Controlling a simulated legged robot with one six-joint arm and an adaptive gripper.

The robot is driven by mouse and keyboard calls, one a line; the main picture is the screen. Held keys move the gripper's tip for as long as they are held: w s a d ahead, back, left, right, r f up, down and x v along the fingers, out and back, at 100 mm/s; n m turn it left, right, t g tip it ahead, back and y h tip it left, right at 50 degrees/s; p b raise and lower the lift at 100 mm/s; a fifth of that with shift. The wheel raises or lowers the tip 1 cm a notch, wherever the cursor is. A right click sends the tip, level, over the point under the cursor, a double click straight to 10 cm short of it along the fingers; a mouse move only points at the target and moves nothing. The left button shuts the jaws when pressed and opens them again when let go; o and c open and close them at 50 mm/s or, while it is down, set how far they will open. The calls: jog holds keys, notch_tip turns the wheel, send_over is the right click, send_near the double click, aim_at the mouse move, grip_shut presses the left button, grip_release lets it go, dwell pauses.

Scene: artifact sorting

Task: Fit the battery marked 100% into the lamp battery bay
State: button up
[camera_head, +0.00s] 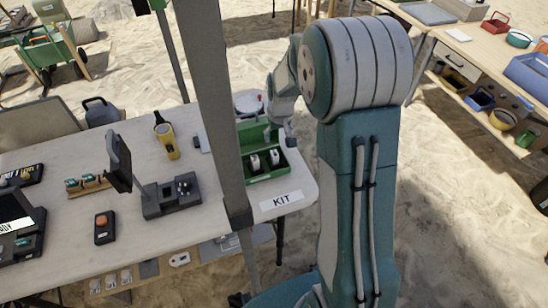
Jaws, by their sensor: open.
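My gripper (273,130) hangs over the green box (268,178) at the table's right end, beside the KIT label. It is open; its fingers are small and partly hidden by the box and my arm. Two white items (254,162) with dark parts stand in the box; I cannot tell whether they are batteries, and no 100% mark can be read. No battery bay can be made out. A wooden rack (88,184) holds small green and dark pieces that may be batteries.
The grey post (212,100) rises between the yellow object and the box. A dark device with a screen arm (170,196) and a box with an orange button (104,227) stand on the table (190,250). A bench with bins (500,65) is at the far right.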

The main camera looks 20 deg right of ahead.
aim_at(275, 153)
jog(key=f, duration=0.3)
jog(key=w+f, duration=0.1)
jog(key=f, duration=0.7)
jog(key=shift+w+a, duration=0.15)
jog(key=shift+w, duration=0.15)
grip_shut()
